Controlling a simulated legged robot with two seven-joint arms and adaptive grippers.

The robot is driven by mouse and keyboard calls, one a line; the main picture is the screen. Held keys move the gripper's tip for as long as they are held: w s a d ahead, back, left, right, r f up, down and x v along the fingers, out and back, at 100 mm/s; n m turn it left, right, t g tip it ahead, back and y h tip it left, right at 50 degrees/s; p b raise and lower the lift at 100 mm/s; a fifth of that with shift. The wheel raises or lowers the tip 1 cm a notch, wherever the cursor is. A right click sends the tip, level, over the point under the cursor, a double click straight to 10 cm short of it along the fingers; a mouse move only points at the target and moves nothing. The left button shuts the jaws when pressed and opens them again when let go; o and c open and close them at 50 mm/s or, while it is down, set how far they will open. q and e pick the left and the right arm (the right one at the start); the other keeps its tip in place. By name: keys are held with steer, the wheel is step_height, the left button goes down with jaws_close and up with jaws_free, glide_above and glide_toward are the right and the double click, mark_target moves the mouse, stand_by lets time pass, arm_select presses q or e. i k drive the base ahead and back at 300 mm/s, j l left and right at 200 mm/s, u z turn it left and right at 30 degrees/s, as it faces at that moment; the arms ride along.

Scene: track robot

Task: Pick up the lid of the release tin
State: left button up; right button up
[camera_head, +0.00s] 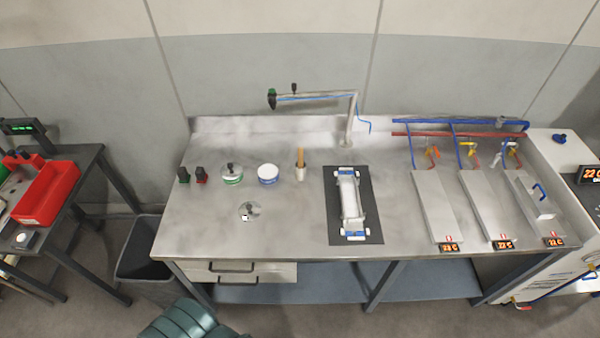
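Two small round tins stand on the left half of the steel bench (300,225). One is a white tin with a green band (232,181) and a dark knob-like piece on top. The other is a white tin with a blue band (267,175). I cannot read a label, so I cannot tell which is the release tin. A flat shiny disc (250,212) with a small dark part lies in front of them; I cannot tell whether it is a lid. Neither of my grippers is in view.
Two small dark items (192,175) stand left. A black mat (333,238) holds a long pale mould-like piece. Several grey plates (435,205) lie at right. A jointed arm (310,95) rises behind. The front left bench is clear.

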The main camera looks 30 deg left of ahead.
mark_target(249, 211)
steer(key=u, duration=1.35)
